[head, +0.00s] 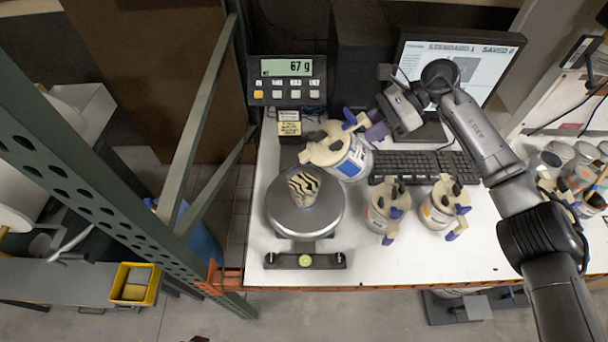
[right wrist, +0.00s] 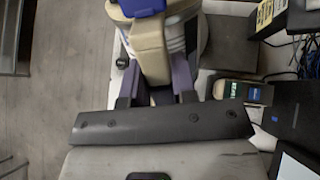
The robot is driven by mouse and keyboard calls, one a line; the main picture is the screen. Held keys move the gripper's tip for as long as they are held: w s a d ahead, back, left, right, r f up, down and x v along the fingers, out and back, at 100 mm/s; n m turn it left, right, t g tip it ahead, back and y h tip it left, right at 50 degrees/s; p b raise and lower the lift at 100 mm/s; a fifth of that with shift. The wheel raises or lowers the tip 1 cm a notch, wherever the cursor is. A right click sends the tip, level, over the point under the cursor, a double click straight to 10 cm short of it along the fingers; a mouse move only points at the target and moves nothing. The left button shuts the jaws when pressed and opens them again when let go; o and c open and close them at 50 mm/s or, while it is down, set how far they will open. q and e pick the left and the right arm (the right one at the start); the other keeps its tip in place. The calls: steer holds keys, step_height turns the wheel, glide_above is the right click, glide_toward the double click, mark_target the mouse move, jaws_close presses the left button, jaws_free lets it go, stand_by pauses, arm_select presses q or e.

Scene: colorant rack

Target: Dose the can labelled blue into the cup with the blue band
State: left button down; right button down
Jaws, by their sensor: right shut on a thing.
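A white can with a blue label (head: 352,164) and a beige lid is tilted to the left, its lid end beside and partly above the scale. My right gripper (head: 375,128) is shut on the can's beige handle. In the right wrist view, the purple fingers (right wrist: 155,85) sit on both sides of that handle (right wrist: 150,55). A small cup (head: 303,187) with a black-and-cream striped pattern stands on the round scale plate (head: 322,222), below and left of the can. I cannot make out a blue band on it. My left gripper is not in view.
The scale display (head: 287,67) reads 67 g. Two more lidded cans (head: 378,222) and (head: 432,216) stand on the white table right of the scale. A keyboard (head: 422,165) and a monitor (head: 490,62) are behind.

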steer(key=shift+a+r, duration=0.15)
steer(key=shift+r, duration=0.1)
steer(key=w+d+f+g+y+b, duration=0.2)
steer(key=d+f+y+b, duration=0.75)
steer(key=b, duration=1.15)
steer(key=a+r+h, duration=0.1)
steer(key=a+r+h+p, duration=0.1)
steer(key=r, duration=0.1)
steer(key=shift+s, duration=0.1)
stand_by(0.4)
stand_by(0.4)
stand_by(0.7)
